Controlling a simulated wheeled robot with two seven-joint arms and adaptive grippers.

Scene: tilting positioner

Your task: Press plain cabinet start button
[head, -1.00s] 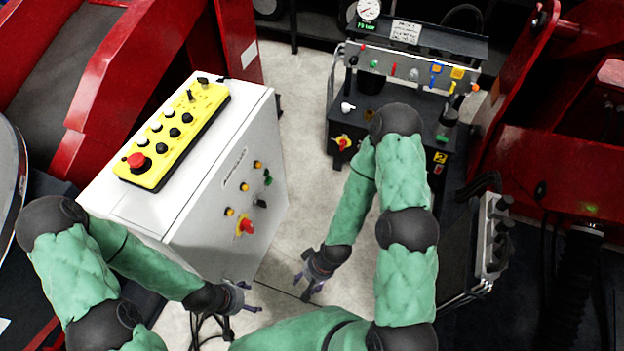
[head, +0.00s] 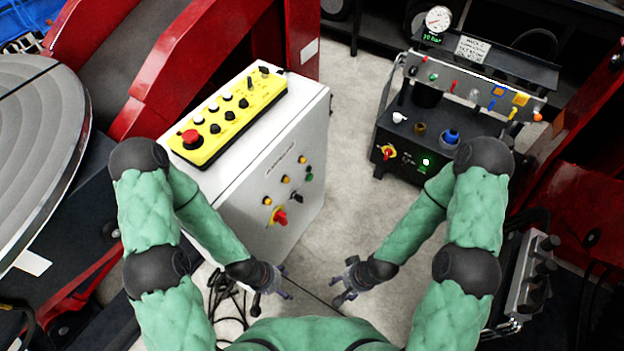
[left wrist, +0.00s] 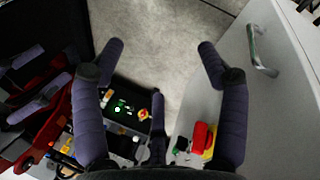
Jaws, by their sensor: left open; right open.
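The white plain cabinet (head: 240,190) stands left of centre in the head view. Its front panel has a green button (head: 308,177), several amber lamps or buttons (head: 285,179), a black knob (head: 297,198) and a red knob on a yellow plate (head: 280,216). In the left wrist view the red knob (left wrist: 201,136) and green button (left wrist: 182,145) show at the lower right, beyond the gripper's base. My left gripper (head: 277,283) is open and empty, low in front of the panel, apart from it. My right gripper (head: 345,287) is open and empty over the floor to its right.
A yellow control box (head: 228,115) with a red mushroom button lies on the cabinet top. A black hydraulic unit (head: 395,155) with levers and a gauge stands at back right. Loose cables (head: 226,300) lie below the cabinet. Pale floor between is free. Red machine frames flank both sides.

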